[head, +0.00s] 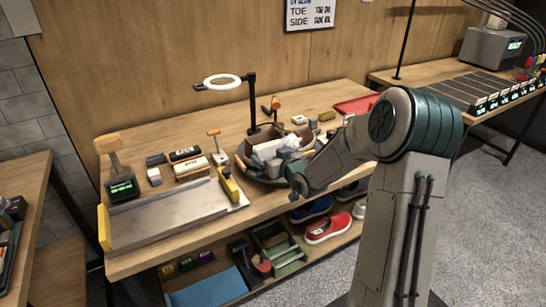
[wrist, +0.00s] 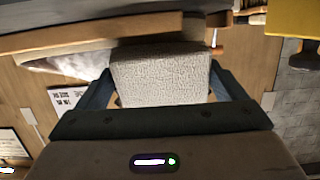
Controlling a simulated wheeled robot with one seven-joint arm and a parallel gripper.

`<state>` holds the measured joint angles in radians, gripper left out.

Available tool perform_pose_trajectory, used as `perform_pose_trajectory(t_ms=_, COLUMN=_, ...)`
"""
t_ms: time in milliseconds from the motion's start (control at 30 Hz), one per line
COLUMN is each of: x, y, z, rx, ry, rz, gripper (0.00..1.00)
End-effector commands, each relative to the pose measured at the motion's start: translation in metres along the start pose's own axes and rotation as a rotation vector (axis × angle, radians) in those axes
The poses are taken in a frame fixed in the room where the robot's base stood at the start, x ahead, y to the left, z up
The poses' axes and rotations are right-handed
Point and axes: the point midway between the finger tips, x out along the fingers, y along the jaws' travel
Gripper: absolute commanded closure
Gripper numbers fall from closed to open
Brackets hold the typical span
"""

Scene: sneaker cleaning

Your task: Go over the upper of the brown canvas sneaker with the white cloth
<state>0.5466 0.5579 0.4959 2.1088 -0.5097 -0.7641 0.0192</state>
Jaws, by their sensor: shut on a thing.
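My gripper (head: 293,170) is over the round dark stand on the bench in the head view. In the head view a pale patch of the cloth (head: 268,150) shows at the gripper. The brown canvas sneaker (head: 260,137) sits on the stand, partly covered by the cloth and gripper. Whether the cloth touches the upper cannot be told.
A ring lamp (head: 222,81) stands behind the stand. A metal tray (head: 165,218) with yellow ends lies at the front left, with brushes (head: 191,167) behind it. A red tray (head: 356,104) lies at the back right. Shoes, including a red one (head: 327,228), are on the shelf below.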

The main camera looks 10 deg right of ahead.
Motion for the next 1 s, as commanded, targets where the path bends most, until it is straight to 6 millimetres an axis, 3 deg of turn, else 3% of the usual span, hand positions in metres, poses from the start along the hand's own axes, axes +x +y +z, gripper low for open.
perform_pose_trajectory(t_ms=167, x=0.001, y=0.002, z=0.000, rx=0.001, ry=0.000, rz=0.001, gripper=0.28)
perform_pose_trajectory(t_ms=1000, x=0.002, y=0.059, z=-0.001, rx=0.001, ry=-0.001, rz=0.002, gripper=0.28)
